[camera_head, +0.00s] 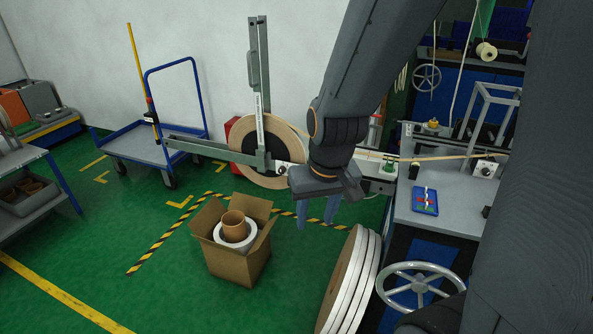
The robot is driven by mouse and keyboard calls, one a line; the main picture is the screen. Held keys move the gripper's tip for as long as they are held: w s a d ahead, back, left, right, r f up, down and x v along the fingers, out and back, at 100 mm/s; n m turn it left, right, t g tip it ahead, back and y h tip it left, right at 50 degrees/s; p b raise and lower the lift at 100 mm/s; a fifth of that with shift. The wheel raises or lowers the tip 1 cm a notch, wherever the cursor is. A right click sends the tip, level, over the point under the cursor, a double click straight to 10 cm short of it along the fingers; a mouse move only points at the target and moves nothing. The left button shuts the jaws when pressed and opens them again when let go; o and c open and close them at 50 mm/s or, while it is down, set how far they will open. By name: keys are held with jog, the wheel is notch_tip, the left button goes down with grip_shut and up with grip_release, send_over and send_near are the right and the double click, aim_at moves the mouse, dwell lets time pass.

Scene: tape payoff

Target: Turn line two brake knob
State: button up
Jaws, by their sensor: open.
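My gripper (316,213) hangs at mid-picture with its two fingers pointing down, apart and empty. Behind it stands a large tan tape reel (250,135) with a grey upright bar across it. A small pale fitting with a dark round part (281,169) sits by the reel's hub, left of my gripper. A small box with a dark round knob (485,170) sits on the grey bench at the right, apart from my gripper. I cannot tell which of these is the line two brake knob. My arm hides part of the reel and the machine.
White-edged reels (344,290) and a grey handwheel (416,284) are at lower right. A blue tray (425,201) lies on the bench. A blue cart (140,142) stands at back left.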

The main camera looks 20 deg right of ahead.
jog(key=w+a+f+m+t+b, duration=0.1)
jog(key=w+a+f+t+b, duration=0.15)
jog(key=w, duration=0.55)
jog(key=w+a+f+t+b, duration=0.15)
jog(key=w+f+b, duration=0.25)
jog(key=w, duration=0.4)
jog(key=m+t+h+b, duration=0.5)
jog(key=t+b, duration=0.2)
jog(key=b, duration=0.6)
send_near(280, 171)
jog(key=a, duration=0.3)
jog(key=w+d+f+m+h+b, duration=0.1)
jog(key=w+d+h+b, duration=0.1)
jog(key=w+d+f+m+h+b, duration=0.1)
jog(key=w+h+b, duration=0.1)
jog(key=w, duration=0.1)
jog(key=w+d+f+m+t+h+b, duration=0.1)
jog(key=w+d+h+b, duration=0.1)
jog(key=shift+w+d+f, duration=0.1)
jog(key=shift+w+d, duration=0.2)
grip_shut()
